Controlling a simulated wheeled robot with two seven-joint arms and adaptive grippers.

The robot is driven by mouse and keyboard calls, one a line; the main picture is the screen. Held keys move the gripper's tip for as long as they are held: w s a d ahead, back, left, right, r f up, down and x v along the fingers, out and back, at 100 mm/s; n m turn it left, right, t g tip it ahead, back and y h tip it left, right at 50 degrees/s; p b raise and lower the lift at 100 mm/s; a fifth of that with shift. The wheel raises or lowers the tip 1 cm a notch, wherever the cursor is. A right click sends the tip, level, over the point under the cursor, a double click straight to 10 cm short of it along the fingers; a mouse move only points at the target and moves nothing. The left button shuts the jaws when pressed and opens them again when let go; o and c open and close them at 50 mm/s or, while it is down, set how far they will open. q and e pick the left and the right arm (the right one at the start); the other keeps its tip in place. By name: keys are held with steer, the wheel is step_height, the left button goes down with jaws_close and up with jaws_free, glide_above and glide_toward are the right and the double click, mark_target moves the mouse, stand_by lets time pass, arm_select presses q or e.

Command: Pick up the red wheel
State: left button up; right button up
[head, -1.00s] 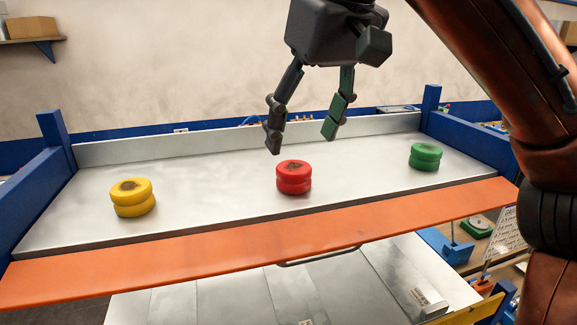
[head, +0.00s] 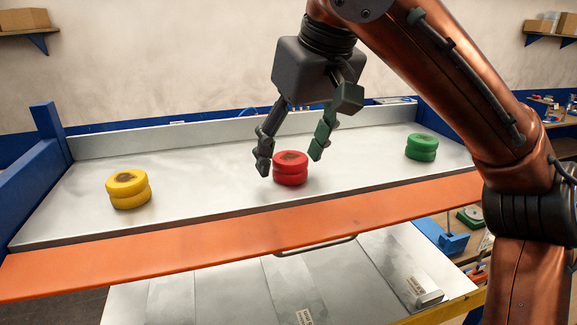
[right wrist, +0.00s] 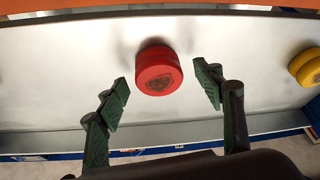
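The red wheel (head: 290,169) stands on the metal shelf, between a yellow wheel and a green wheel. My right gripper (head: 290,163) is open, with one finger to the left of the red wheel and the other to its upper right in the head view. In the right wrist view the red wheel (right wrist: 158,71) sits just beyond the gap between the open fingertips (right wrist: 164,90), with clear space on both sides. The fingers do not appear to touch it. My left gripper is not in view.
The yellow wheel (head: 128,189) is at the left of the shelf and the green wheel (head: 421,147) at the right. An orange front edge (head: 240,238) and a blue side post (head: 47,122) bound the metal shelf (head: 210,190). Bare shelf surrounds each wheel.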

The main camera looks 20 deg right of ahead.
steer(key=shift+w, duration=0.15)
steer(key=c, duration=1.3)
